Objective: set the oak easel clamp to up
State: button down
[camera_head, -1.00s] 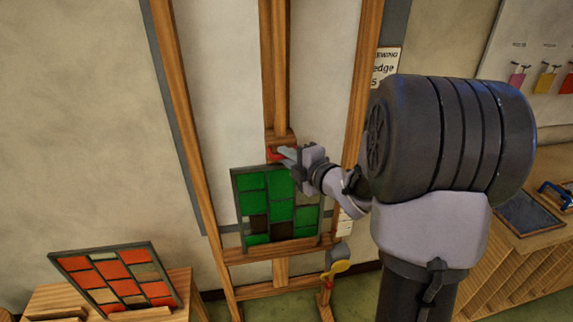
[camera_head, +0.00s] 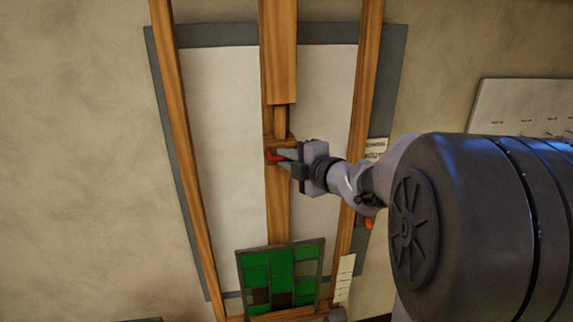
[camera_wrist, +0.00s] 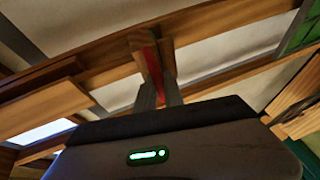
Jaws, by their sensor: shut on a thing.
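The oak easel clamp (camera_head: 283,141) is a small wooden block on the easel's central mast (camera_head: 278,215), with a red handle (camera_head: 271,156). It sits well above the green leaded panel (camera_head: 268,262), with bare mast between them. My gripper (camera_head: 284,156) comes from the right and is shut on the red handle. In the wrist view, the red handle (camera_wrist: 152,65) shows between my two grey fingers, against the clamp's wood (camera_wrist: 138,42). The fingers hide part of the handle.
The easel's left leg (camera_head: 184,150) and right leg (camera_head: 358,135) flank the mast. A pale board with a grey border (camera_head: 215,34) is behind it. A small sign (camera_head: 376,148) is right of the right leg. A rack board (camera_head: 530,105) hangs at far right.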

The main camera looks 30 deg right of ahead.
jog(key=shift+r, duration=0.75)
jog(key=c, duration=1.5)
grip_release()
jog(key=shift+f, duration=0.1)
jog(key=shift+o, duration=0.2)
jog(key=v, duration=1.7)
jog(key=shift+s+p, duration=0.2)
jog(key=shift+p, duration=0.2)
jog(key=shift+f, duration=0.1)
